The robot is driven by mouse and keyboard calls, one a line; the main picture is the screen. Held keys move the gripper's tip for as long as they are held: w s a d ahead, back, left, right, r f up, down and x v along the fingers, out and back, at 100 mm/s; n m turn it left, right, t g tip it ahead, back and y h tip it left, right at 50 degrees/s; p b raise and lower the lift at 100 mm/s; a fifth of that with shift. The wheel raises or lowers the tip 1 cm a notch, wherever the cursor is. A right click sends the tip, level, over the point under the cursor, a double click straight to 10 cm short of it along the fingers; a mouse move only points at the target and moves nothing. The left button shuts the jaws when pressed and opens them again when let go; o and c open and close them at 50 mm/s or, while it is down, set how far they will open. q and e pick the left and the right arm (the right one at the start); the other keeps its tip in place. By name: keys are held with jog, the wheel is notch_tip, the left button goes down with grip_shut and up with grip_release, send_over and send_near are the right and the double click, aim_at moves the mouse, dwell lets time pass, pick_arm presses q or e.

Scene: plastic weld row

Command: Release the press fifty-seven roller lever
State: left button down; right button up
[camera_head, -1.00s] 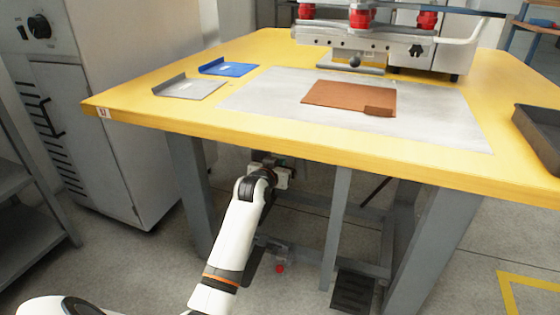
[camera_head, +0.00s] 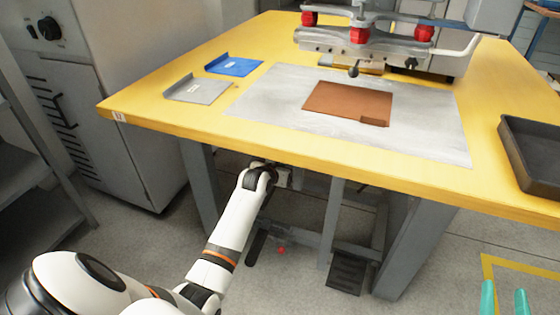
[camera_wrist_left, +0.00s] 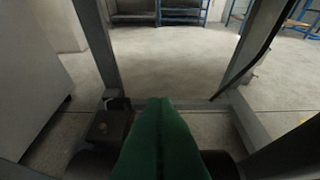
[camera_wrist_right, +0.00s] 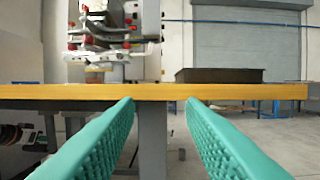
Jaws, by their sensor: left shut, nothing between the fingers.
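The press (camera_head: 385,40) stands at the back of the yellow table, with red knobs and a dark ball-ended lever (camera_head: 353,71) at its front. I cannot tell which part is the roller lever. My left arm reaches under the table's front edge; its gripper is mostly hidden in the head view. In the left wrist view the left gripper (camera_wrist_left: 160,103) has its green fingers together and empty, beside a dark box (camera_wrist_left: 108,127) on the frame. My right gripper (camera_head: 505,298) is open and empty at the lower right, also in the right wrist view (camera_wrist_right: 162,104).
The yellow table (camera_head: 150,108) carries a grey plate with a brown sheet (camera_head: 345,103), a blue tray (camera_head: 235,66), a grey tray (camera_head: 200,90) and a black bin (camera_head: 535,180). Below are table legs, a small red part (camera_head: 281,250) and a black pedal (camera_head: 345,275).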

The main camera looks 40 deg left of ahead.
pick_arm(q)
jog(key=shift+s+r+p, duration=0.2)
jog(key=shift+p, duration=0.55)
jog(key=shift+s+d+g+p, duration=0.15)
jog(key=shift+g+p, duration=0.25)
jog(key=shift+p, duration=0.45)
pick_arm(e)
jog(key=s+d+f+g+h, duration=0.2)
jog(key=s+d+f+g, duration=0.1)
jog(key=f+g, duration=0.6)
pick_arm(q)
jog(key=shift+s+g+p, duration=0.3)
jog(key=shift+p, duration=0.7)
jog(key=shift+s+d+f+g+h+p, duration=0.1)
jog(key=shift+s+g+h+p, duration=0.2)
jog(key=shift+p, duration=0.8)
jog(key=shift+f, duration=0.15)
jog(key=shift+s, duration=0.1)
pick_arm(e)
jog(key=s+d+f+g+h, duration=0.1)
jog(key=s+d+f+g, duration=0.1)
jog(key=s, duration=0.4)
jog(key=s+d+f+g+h, duration=0.1)
jog(key=s+f+g, duration=0.2)
jog(key=s+g, duration=0.2)
jog(key=shift+s+d+f+m+h, duration=0.25)
jog(key=shift+s+d+m+h, duration=0.05)
jog(key=shift+s+d+m, duration=0.1)
jog(key=shift+a, duration=0.1)
